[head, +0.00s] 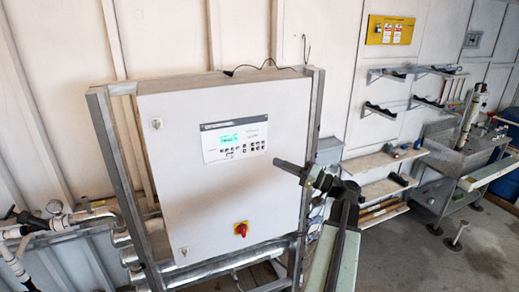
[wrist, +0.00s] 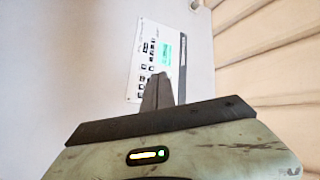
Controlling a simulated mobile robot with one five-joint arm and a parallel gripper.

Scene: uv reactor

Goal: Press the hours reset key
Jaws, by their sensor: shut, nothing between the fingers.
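A grey-white cabinet (head: 170,205) carries a white control panel (head: 255,131) with a green lit display (head: 228,139) and rows of small dark keys (head: 253,147). The key labels are too small to read, so I cannot tell which key is hours reset. My gripper (head: 278,162) is shut and empty, to the right of and below the keys in the head view. In the wrist view the panel (wrist: 137,78) appears turned on its side. There my shut fingertips (wrist: 158,76) overlap its lower right part and hide some of it. Contact is not visible.
A metal frame (head: 313,130) surrounds the cabinet. Pipes (head: 75,218) run at the left. Wall shelves (head: 385,160) and a steel sink (head: 470,150) stand at the right, with open floor before them.

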